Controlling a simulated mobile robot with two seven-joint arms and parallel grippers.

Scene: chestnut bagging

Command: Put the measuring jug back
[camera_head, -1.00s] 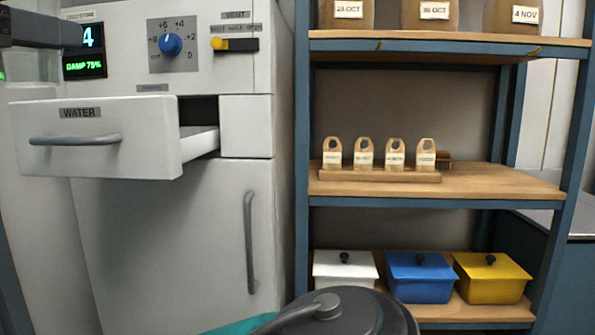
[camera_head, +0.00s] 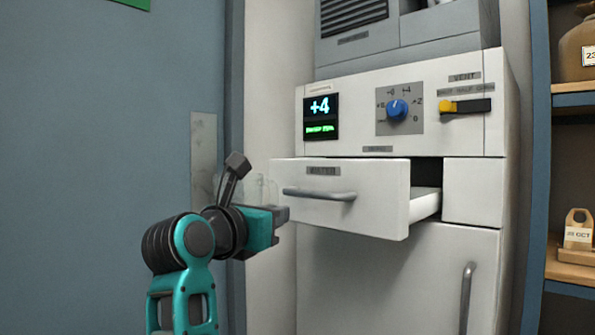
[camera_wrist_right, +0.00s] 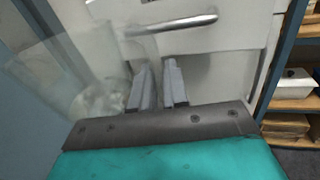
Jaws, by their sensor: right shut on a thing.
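The measuring jug (camera_head: 258,188) is a clear vessel, faint in the head view, behind my right gripper (camera_head: 280,226). In the right wrist view the jug (camera_wrist_right: 60,92) is a large see-through shape at the left, with a blurred whitish patch low inside it. The right gripper (camera_wrist_right: 160,88) is shut on it; the exact grip point is hard to see. The gripper is just left of the WATER drawer (camera_head: 375,207), whose handle (camera_wrist_right: 172,24) lies beyond the fingertips. The drawer stands pulled out; its inside is mostly hidden. My left gripper is not in view.
The white machine's panel has a lit display (camera_head: 320,117) reading +4, a blue knob (camera_head: 397,109) and a yellow vent slider (camera_head: 462,106). A blue-grey door (camera_head: 110,120) fills the left. A shelf (camera_head: 574,268) with a tagged bag stands at the right edge.

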